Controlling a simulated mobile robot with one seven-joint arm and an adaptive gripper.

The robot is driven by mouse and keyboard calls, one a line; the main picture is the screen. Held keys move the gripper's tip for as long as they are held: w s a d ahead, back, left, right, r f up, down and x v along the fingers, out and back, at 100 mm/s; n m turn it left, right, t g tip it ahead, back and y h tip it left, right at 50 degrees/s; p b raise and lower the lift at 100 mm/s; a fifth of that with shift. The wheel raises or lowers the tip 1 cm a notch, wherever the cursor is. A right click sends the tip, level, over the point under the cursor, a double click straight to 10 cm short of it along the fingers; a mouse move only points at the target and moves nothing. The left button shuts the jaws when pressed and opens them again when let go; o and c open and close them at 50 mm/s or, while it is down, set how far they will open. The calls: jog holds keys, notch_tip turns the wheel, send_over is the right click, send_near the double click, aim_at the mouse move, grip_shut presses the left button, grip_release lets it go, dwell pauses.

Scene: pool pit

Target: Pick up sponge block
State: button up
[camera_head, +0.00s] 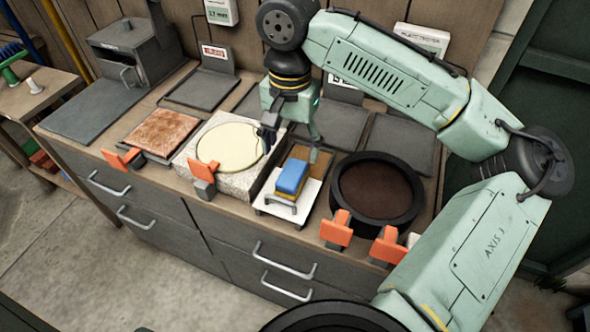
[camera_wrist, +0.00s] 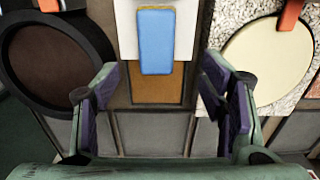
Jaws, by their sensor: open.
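The sponge block (camera_head: 292,177) is a blue block with a yellowish layer under it. It lies on a white plate (camera_head: 270,206) with a brown panel behind it, on the workbench. In the wrist view the blue block (camera_wrist: 156,42) is upper centre, above a brown panel (camera_wrist: 157,90). My gripper (camera_head: 291,143) is open and empty, above and behind the block. In the wrist view its two fingers (camera_wrist: 160,85) stand apart, left and right of the panel, with the block beyond the fingertips. Contact is not visible.
A round black-rimmed pan with dark brown filling (camera_head: 378,191) stands right of the block. A speckled stone slab with a cream disc (camera_head: 230,147) is left, then a reddish tile (camera_head: 160,132). Orange clamps (camera_head: 337,228) line the front edge. Dark panels stand behind.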

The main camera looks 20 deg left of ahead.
aim_at(294, 168)
notch_tip(294, 168, down, 3)
jog(key=shift+r, duration=0.15)
jog(key=f+p, duration=0.1)
jog(key=f, duration=0.4)
jog(key=shift+d+f, duration=0.1)
jog(key=shift+d, duration=0.1)
jog(key=c, duration=1.3)
jog(key=shift+c, duration=0.2)
jog(key=shift+r, duration=0.75)
jog(key=shift+s+a+r+b, duration=0.15)
jog(key=shift+r+b, duration=0.1)
jog(key=shift+r, duration=0.25)
jog(key=shift+s+a+r+b, duration=0.1)
jog(key=shift+s+r+b, duration=0.1)
jog(key=shift+r, duration=0.3)
jog(key=s+a+b, duration=0.1)
jog(key=s+a, duration=0.2)
jog(key=s, duration=0.3)
jog(key=s+a+r+b, duration=0.1)
jog(key=s+a, duration=0.3)
jog(key=s, duration=0.3)
jog(key=shift+s+r+b, duration=0.2)
jog(key=shift+r+b, duration=0.1)
